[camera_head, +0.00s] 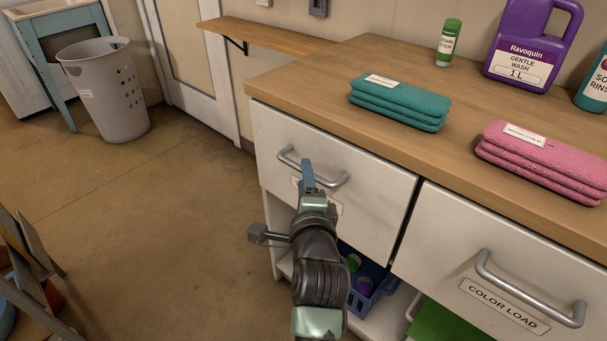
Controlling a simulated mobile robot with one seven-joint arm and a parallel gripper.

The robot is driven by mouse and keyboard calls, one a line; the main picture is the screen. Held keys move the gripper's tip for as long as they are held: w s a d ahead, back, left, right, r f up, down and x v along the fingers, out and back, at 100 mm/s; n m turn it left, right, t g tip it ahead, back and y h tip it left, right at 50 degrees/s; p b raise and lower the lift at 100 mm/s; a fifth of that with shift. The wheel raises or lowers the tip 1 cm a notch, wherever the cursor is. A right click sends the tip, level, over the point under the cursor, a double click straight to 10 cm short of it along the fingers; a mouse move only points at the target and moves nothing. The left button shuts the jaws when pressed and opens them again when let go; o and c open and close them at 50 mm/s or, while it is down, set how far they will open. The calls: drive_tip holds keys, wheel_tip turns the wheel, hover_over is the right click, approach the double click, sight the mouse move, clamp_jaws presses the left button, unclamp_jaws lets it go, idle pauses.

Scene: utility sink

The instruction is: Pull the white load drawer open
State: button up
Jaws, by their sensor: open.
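The left drawer (367,185) has a white front, a curved grey bar handle (333,181) and a label that my gripper mostly covers; its front looks flush with the counter. By the other drawer's label, it is likely the white load drawer. My gripper (307,168) is at the middle of this handle, its fingers pointing at the bar. The fingers are open; whether they touch the bar or straddle it, I cannot tell. The right drawer (440,258) is labelled COLOR LOAD, with its own bar handle (525,293), and looks shut.
Teal towels (400,101), pink towels (545,160), a green bottle (448,43) and a purple jug (531,45) stand on the wooden counter. A blue basket (372,287) sits on the shelf below. A white hamper (108,90) stands at upper left. The floor before the drawer is mostly clear.

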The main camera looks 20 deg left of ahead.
drive_tip(key=shift+b+x, duration=0.35)
drive_tip(key=shift+x, duration=1.25)
clamp_jaws()
